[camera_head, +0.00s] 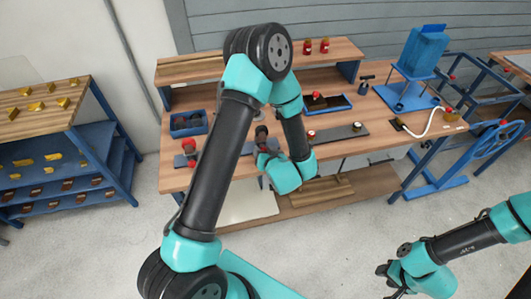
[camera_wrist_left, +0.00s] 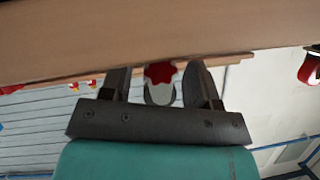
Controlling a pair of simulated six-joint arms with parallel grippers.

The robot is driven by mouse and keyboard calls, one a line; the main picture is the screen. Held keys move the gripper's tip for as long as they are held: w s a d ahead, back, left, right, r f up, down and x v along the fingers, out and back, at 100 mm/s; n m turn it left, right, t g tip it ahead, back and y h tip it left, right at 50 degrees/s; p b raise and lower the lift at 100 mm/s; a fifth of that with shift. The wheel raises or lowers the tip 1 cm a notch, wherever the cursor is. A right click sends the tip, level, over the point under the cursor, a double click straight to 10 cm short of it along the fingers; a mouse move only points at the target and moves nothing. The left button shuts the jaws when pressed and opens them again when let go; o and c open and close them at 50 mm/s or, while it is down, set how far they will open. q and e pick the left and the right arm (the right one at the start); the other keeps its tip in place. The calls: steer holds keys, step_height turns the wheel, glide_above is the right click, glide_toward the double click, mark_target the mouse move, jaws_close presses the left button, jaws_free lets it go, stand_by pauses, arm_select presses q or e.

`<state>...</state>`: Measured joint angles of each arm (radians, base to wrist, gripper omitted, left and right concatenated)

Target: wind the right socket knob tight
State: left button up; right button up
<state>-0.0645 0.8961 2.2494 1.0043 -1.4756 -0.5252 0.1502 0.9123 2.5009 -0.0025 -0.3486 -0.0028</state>
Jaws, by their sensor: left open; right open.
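My left gripper (camera_head: 262,140) is low over the front of the workbench, on the grey strip's line. In the left wrist view its two dark fingers (camera_wrist_left: 167,88) are open, one on each side of a red lobed knob (camera_wrist_left: 160,72) on a grey base. I cannot tell whether they touch it. In the head view my gripper and arm mostly hide that spot. A red knob (camera_head: 189,147) stands at the left. My right gripper (camera_head: 392,279) is open and empty, over the floor.
A blue bin (camera_head: 188,123) and a dark blue tray (camera_head: 328,104) lie on the bench behind. Red-lidded jars (camera_head: 316,45) stand on the rear shelf. A blue machine (camera_head: 420,55) with a white hose is at the right. The floor before the bench is clear.

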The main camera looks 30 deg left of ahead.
arm_select(q)
steer(key=shift+d, duration=0.1)
steer(key=v, duration=1.7)
steer(key=shift+s+r, duration=0.1)
steer(key=shift+s, duration=0.05)
steer(key=a+r+n+h, duration=0.3)
steer(key=a+r+h, duration=0.2)
steer(key=a+r, duration=0.1)
steer(key=shift+s+a+g+h, duration=0.25)
steer(key=shift+s+g+h, duration=0.05)
steer(key=shift+s+h, duration=0.1)
steer(key=shift+w+f, duration=0.1)
steer(key=shift+w, duration=0.05)
steer(key=x, duration=1.7)
steer(key=shift+a, duration=0.1)
